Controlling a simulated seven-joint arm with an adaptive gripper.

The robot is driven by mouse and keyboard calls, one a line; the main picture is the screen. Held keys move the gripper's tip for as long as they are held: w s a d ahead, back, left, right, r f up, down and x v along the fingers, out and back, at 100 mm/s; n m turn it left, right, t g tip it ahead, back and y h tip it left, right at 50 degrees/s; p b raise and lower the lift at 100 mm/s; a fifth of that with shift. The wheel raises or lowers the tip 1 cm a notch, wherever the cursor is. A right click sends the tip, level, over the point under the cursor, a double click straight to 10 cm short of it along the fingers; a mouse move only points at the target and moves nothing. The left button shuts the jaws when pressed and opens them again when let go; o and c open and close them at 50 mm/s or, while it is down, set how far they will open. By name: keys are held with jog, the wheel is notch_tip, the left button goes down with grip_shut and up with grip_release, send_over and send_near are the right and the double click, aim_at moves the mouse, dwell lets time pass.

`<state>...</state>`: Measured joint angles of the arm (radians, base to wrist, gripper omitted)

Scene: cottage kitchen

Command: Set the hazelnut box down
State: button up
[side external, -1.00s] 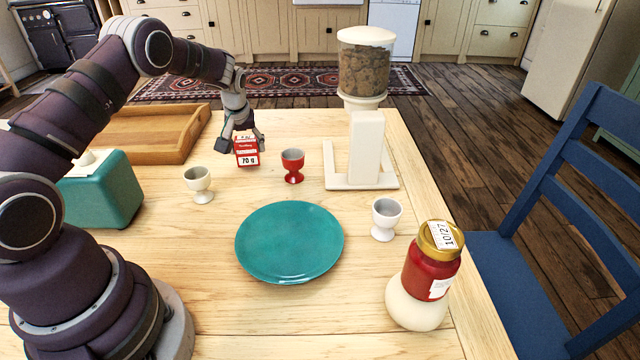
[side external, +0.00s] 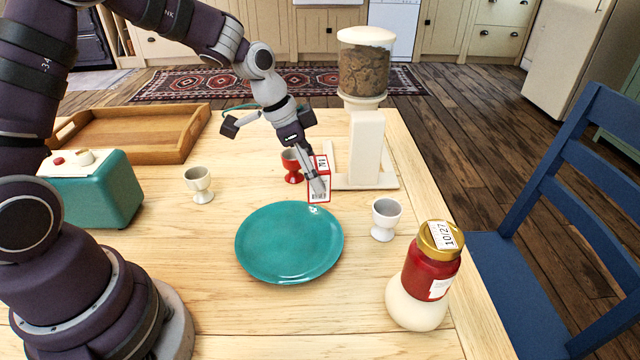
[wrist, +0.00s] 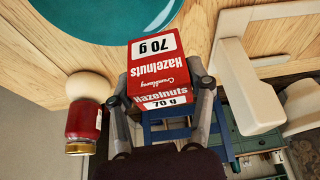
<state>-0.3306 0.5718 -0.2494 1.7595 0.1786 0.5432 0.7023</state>
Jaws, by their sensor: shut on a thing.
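The hazelnut box (side external: 319,190) is small, red and white. In the wrist view the box (wrist: 158,66) shows "Hazelnuts" and "70 g" labels. My gripper (side external: 318,187) is shut on the box, one finger on each side. In the side view the box is just beyond the far right rim of the teal plate (side external: 289,243), to the right of the red egg cup (side external: 293,166). Whether its base touches the table I cannot tell.
A white egg cup (side external: 385,219) stands right of the plate, another (side external: 199,184) to the left. A cereal dispenser (side external: 366,120) stands behind the box. A red jar on a pale round base (side external: 416,300) is at the front right. A wooden tray (side external: 140,150) and teal toaster (side external: 100,195) are left.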

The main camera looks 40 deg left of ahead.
jog(key=s+d+m+g, duration=0.7)
jog(key=s+d+m, duration=0.8)
jog(key=m, duration=0.4)
jog(key=f, duration=0.7)
jog(key=shift+s+d, duration=0.1)
jog(key=shift+s, duration=0.15)
jog(key=shift+f, duration=0.15)
jog(key=o, duration=1.2)
jog(key=shift+f, duration=0.1)
